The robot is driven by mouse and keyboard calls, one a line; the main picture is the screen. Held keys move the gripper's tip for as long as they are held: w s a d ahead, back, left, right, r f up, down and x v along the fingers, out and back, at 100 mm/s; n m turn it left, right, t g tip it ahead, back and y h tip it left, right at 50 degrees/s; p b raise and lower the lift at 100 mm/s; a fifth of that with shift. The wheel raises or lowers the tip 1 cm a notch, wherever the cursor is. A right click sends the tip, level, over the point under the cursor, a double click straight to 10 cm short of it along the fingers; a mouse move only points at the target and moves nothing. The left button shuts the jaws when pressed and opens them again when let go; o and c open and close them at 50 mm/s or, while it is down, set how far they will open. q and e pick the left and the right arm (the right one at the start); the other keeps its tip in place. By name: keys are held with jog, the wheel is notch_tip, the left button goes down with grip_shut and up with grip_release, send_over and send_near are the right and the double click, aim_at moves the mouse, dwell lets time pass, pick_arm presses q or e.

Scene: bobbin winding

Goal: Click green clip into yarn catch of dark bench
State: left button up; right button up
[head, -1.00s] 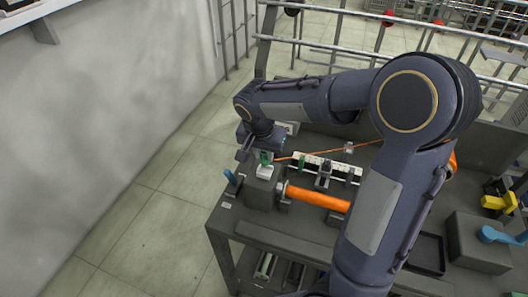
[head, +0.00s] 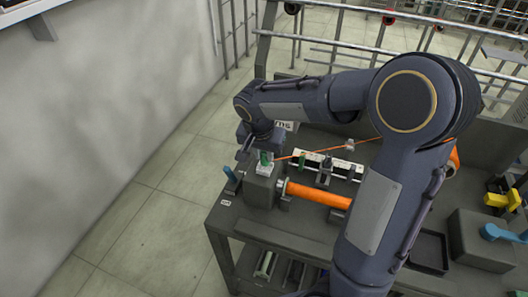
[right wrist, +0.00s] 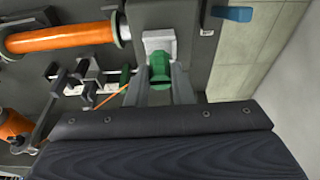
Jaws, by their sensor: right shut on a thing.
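The green clip (head: 265,158) is at the left end of the dark bench (head: 225,216), directly at the white yarn catch (head: 263,169). My right gripper (head: 257,152) is shut on the clip from above. In the right wrist view the clip (right wrist: 159,72) sits between the two grey fingers (right wrist: 159,88), its far end against the white catch (right wrist: 158,42). I cannot tell how deep it sits in the catch. An orange yarn (head: 288,156) runs from the clip to the right. My left gripper is out of view.
An orange bobbin (head: 318,194) lies on its holders right of the catch. A white rail (head: 340,167) with small clips stands behind it. A blue piece (head: 231,174) is at the bench's left edge. A yellow part (head: 497,200) stands at the right.

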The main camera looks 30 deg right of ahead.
jog(key=shift+f+b, duration=1.05)
jog(key=shift+f, duration=0.2)
jog(key=o, duration=1)
jog(key=shift+r, duration=0.1)
jog(key=v, duration=0.8)
jog(key=s+a+f+n+t+y, duration=0.1)
jog(key=s+n+y, duration=0.1)
jog(key=s, duration=0.4)
jog(key=s+a+f+n+t+y, duration=0.1)
jog(key=s+a+n+y, duration=0.1)
jog(key=s, duration=0.5)
jog(key=s+a+f+n+t+y, duration=0.1)
jog(key=s+a+n+y, duration=0.1)
jog(key=s+n, duration=0.2)
jog(key=shift+s+a+f+t, duration=0.15)
jog(key=shift+s+t, duration=0.25)
jog(key=shift+s, duration=1.3)
